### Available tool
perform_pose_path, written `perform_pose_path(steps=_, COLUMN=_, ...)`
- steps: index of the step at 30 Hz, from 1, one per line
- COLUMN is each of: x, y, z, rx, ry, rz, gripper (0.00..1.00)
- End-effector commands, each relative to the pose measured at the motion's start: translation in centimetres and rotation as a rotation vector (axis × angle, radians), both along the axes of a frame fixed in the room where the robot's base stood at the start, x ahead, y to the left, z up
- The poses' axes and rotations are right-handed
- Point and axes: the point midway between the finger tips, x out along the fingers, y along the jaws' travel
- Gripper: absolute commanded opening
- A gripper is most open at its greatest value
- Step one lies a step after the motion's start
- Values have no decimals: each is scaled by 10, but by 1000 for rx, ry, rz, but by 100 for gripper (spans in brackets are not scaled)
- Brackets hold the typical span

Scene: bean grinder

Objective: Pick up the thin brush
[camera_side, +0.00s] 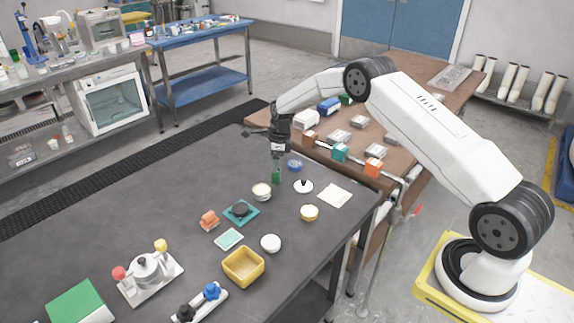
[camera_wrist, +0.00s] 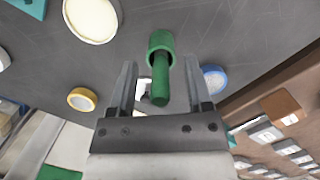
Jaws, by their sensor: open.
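A green cylinder (camera_wrist: 160,42) with a thinner green stem, which looks like the thin brush (camera_wrist: 160,82) standing in a green holder, shows between my fingers in the wrist view. In the side view the green piece (camera_side: 277,176) stands upright on the dark table, directly below my gripper (camera_side: 277,157). My gripper also shows in the wrist view (camera_wrist: 159,68), with its two fingers apart, one on each side of the stem. I cannot tell whether either finger touches it. The brush's bristles are not visible.
Close by are a blue-rimmed dish (camera_side: 295,165), a white lid with a dark knob (camera_side: 303,186), a cream-topped jar (camera_side: 261,191) and a yellow-rimmed round piece (camera_side: 309,212). A yellow bin (camera_side: 243,268) stands nearer the front.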

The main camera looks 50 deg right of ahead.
Motion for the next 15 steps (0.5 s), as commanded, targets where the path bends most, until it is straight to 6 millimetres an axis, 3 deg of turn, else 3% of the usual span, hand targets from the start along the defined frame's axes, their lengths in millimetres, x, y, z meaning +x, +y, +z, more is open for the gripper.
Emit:
perform_pose_path(steps=8, x=0, y=0, z=1, rx=0, ry=0, rz=0, gripper=64)
perform_pose_path(steps=14, x=0, y=0, z=1, rx=0, ry=0, rz=0, gripper=3)
perform_pose_path(steps=15, x=0, y=0, z=1, rx=0, ry=0, rz=0, gripper=0)
